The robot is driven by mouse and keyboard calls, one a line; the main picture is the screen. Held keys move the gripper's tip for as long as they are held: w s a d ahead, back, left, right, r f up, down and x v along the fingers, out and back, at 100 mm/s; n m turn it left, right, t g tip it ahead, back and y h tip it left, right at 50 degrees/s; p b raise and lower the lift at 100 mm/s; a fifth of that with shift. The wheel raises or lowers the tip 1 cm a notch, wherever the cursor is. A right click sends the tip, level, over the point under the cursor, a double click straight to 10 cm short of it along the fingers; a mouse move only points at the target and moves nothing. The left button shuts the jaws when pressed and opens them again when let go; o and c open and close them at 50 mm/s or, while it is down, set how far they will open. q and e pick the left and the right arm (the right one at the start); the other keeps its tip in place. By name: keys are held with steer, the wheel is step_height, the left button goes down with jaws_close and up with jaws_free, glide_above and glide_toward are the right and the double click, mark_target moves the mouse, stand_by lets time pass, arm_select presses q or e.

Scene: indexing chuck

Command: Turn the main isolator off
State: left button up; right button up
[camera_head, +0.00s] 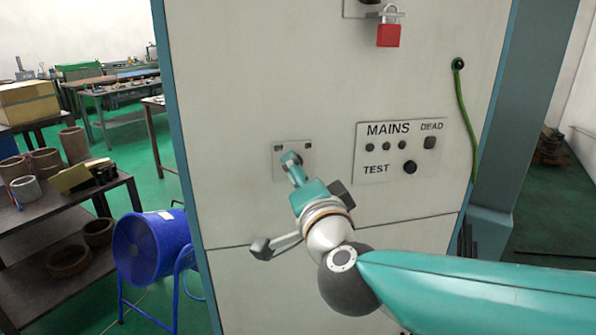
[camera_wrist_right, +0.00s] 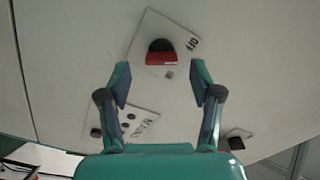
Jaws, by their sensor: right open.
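The isolator plate (camera_head: 306,149) is on the grey cabinet door, left of the MAINS panel; my right gripper covers much of it in the head view. In the right wrist view, the plate (camera_wrist_right: 149,27) carries a dark round base with a red handle (camera_wrist_right: 160,59) in front of it. A lettered mark beside the handle looks like OFF, tilted in this view. My right gripper (camera_head: 291,162) is in front of the plate. In the wrist view, its fingers (camera_wrist_right: 161,84) are apart and empty, short of the handle. My left gripper is out of view.
The MAINS panel (camera_head: 385,180) with lamps, TEST and DEAD controls is right of the plate. A red padlock (camera_head: 388,36) hangs from a plate above. A green cable (camera_head: 464,110) runs down the door's right side. A blue drum (camera_head: 150,245) stands left of the cabinet.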

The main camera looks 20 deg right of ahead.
steer(key=s+a, duration=0.1)
steer(key=s, duration=0.7)
steer(key=shift+s, duration=0.4)
steer(key=shift+f, duration=0.1)
